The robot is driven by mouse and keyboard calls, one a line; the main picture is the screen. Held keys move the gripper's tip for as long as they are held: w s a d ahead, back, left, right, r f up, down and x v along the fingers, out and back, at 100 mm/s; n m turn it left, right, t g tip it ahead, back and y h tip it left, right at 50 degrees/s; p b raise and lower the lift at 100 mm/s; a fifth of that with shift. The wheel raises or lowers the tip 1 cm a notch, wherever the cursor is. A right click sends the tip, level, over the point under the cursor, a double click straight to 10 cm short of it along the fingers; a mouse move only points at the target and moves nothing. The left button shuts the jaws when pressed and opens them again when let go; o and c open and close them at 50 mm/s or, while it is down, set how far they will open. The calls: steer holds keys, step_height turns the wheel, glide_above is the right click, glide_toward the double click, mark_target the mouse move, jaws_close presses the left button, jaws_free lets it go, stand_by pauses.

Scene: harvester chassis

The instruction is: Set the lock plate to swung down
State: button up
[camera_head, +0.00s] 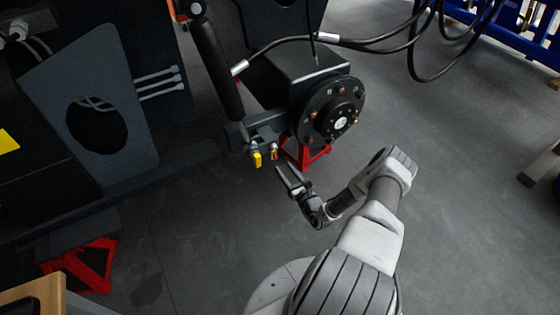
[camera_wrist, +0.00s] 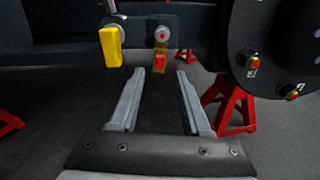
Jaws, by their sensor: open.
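A small red piece (camera_wrist: 159,63) hangs below a round pin with a red centre (camera_wrist: 162,35) on a dark bracket. A yellow tab (camera_wrist: 110,47) hangs to its left under a metal rod. I cannot tell for sure which of them is the lock plate. In the head view the yellow tab (camera_head: 257,159) and the red piece (camera_head: 274,153) sit at the bracket's front. My gripper (camera_head: 285,170) is open and empty, just in front of the bracket. In the wrist view the red piece shows between and beyond the fingertips of my gripper (camera_wrist: 160,74).
A dark wheel hub (camera_head: 335,110) with orange-tipped bolts stands right of the bracket, over a red stand (camera_head: 306,154). A black cylinder (camera_head: 217,60) rises above the bracket. Black hoses (camera_head: 375,42) loop overhead.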

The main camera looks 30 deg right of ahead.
steer(key=s+p, duration=0.2)
steer(key=s, duration=1)
steer(key=shift+s+d, duration=0.15)
steer(key=shift+s, duration=0.1)
